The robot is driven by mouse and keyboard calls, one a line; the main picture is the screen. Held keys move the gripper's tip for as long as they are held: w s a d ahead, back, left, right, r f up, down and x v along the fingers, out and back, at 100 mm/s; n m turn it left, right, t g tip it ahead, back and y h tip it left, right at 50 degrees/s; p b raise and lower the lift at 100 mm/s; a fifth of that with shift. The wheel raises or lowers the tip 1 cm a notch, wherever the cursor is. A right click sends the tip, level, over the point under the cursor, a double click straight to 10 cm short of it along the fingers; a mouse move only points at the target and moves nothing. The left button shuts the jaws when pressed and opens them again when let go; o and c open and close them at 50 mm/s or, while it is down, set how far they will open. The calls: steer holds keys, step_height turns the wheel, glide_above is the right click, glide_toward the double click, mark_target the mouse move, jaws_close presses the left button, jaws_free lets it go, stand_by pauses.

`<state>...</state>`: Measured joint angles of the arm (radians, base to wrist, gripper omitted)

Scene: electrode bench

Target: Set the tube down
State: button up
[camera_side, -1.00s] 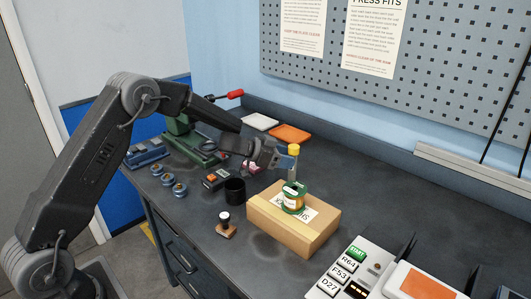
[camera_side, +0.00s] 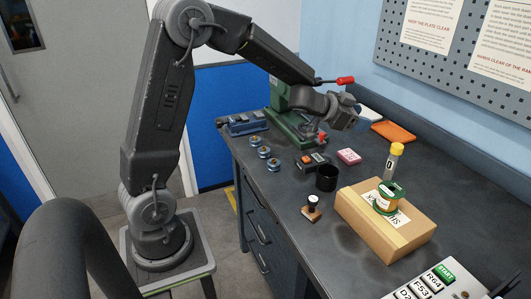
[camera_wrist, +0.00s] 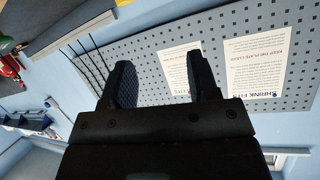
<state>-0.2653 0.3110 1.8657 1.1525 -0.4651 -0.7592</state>
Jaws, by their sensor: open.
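The clear tube with a yellow cap (camera_side: 392,160) stands nearly upright at the cardboard box (camera_side: 395,240), with a dark letter on its side. Its foot meets the top of a green-rimmed spool (camera_side: 386,200) in the picture; I cannot tell whether it rests on the spool or behind it. The spool stands on the box's label. My gripper (camera_side: 352,112) is up and to the left of the tube, clear of it. In the wrist view my gripper (camera_wrist: 165,80) has its fingers apart with nothing between them, facing the pegboard.
A green press with a red-knobbed lever (camera_side: 345,80) stands behind my gripper. A button panel (camera_side: 430,282) is at front right.

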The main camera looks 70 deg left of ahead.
steer(key=s+d+r+n+g+y, duration=0.1)
steer(key=s+r+n+y, duration=0.15)
steer(key=s, duration=0.45)
steer(key=s+d+r+n+g+y, duration=0.1)
steer(key=s+r+n+g+y, duration=0.2)
steer(key=s, duration=0.4)
steer(key=s+d+g+h, duration=0.1)
steer(key=s+d, duration=0.1)
steer(key=s, duration=0.4)
steer(key=s+d+f+m+g+h, duration=0.1)
steer(key=s+d, duration=0.2)
steer(key=s, duration=0.3)
steer(key=s+d+f+g+h, duration=0.1)
steer(key=s+d+g, duration=0.1)
steer(key=s, duration=0.4)
steer(key=shift+s+d, duration=0.25)
steer(key=shift+d, duration=0.2)
